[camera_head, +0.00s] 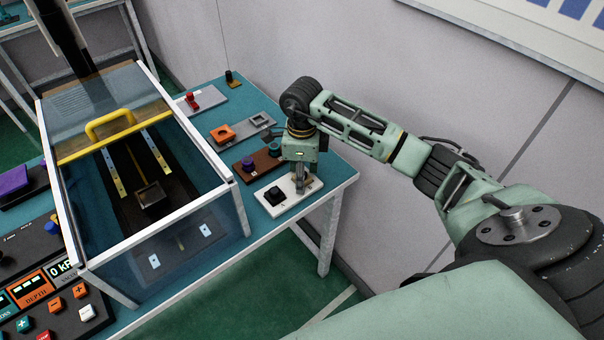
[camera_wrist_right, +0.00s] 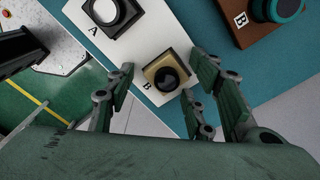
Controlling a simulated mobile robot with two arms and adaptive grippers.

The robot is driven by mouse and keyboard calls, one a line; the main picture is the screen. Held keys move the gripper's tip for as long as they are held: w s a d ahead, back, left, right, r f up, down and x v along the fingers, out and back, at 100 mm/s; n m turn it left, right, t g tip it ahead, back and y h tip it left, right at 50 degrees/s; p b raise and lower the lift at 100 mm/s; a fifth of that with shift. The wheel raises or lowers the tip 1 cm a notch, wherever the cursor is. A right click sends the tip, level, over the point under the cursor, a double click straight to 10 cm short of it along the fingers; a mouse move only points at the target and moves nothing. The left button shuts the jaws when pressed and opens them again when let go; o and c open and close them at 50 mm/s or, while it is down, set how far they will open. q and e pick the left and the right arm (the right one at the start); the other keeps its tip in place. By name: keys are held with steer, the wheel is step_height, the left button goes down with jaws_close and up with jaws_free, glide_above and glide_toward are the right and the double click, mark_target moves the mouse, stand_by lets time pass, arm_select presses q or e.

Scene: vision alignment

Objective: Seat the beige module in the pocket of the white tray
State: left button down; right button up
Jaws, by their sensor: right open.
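The white tray (camera_head: 293,198) lies near the table's right front corner; in the right wrist view the tray (camera_wrist_right: 150,38) carries the letters A and B. The beige module (camera_wrist_right: 167,73), with a round black top, is at the B end; I cannot tell whether it sits fully down in a pocket. In the head view the right gripper (camera_head: 302,184) hides the module. My left gripper is not in view.
A brown tray (camera_head: 262,160) with a blue-teal knob lies just behind the white tray. An orange part (camera_head: 222,134), a grey tray (camera_head: 253,124) and a red-topped part (camera_head: 190,101) stand farther back. A glass-walled box (camera_head: 195,262) with a yellow handle is at left, beside a control panel (camera_head: 50,310).

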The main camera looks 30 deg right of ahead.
steer(key=shift+r, duration=0.35)
step_height(320, 180, up, 12)
steer(key=b, duration=0.2)
steer(key=shift+f, duration=0.15)
